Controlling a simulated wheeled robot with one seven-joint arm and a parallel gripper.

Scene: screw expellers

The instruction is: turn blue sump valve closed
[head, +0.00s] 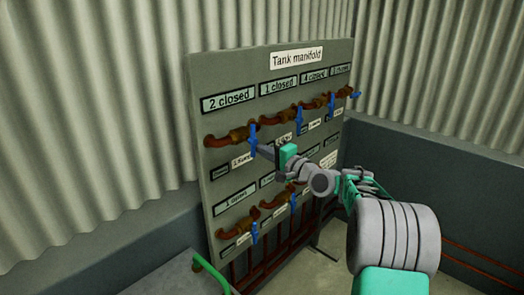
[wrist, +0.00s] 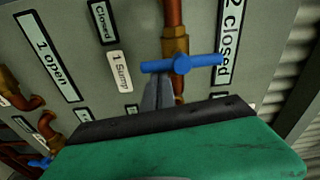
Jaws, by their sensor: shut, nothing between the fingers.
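The blue valve handle (head: 253,140) is at the upper left of the tank manifold panel, on a copper-brown pipe. It also shows in the wrist view (wrist: 182,64), lying across the pipe. A small label reading "1 Sump" (wrist: 121,72) is beside it, and a larger plate reading "2 closed" (head: 229,100) is above it in the head view. My gripper (head: 264,150) has its grey fingers together and empty. In the wrist view the fingertips (wrist: 158,84) are close to the handle's left half; I cannot tell whether they touch it.
More blue valve handles (head: 299,121) stand along the upper row, with others (head: 254,232) in the lower row. Plates read "1 closed" (head: 279,86) and "1 open" (wrist: 47,55). A green rail (head: 211,275) is at the lower front. Corrugated walls enclose the corner.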

